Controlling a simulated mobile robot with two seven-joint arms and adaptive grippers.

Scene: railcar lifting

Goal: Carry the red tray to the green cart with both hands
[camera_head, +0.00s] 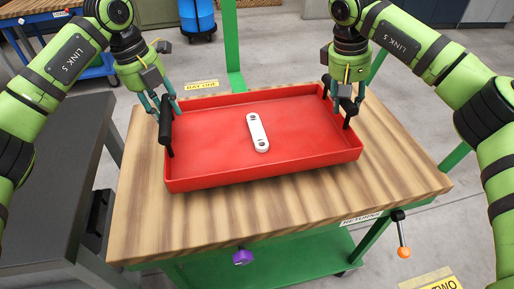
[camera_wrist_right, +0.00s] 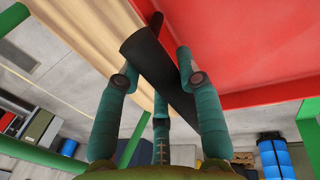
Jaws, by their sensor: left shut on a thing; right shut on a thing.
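The red tray (camera_head: 205,182) is over the wooden top of the green cart (camera_head: 145,225), roughly level and slightly turned; I cannot tell whether it rests on the wood or hangs just above it. My left gripper (camera_head: 163,108) is shut on the black handle (camera_head: 165,128) at the tray's left end. My right gripper (camera_head: 342,98) is shut on the black handle at the right end. In the right wrist view, the teal fingers of this gripper (camera_wrist_right: 160,82) sit on both sides of that handle (camera_wrist_right: 150,55), beside the red tray (camera_wrist_right: 250,50).
A white bar with two dark holes (camera_head: 257,132) lies in the tray. The cart has a green post (camera_head: 231,45) behind, a purple knob (camera_head: 242,257) and an orange-tipped lever (camera_head: 403,251) in front. A dark grey bench (camera_head: 60,160) stands left. Wood is bare around the tray.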

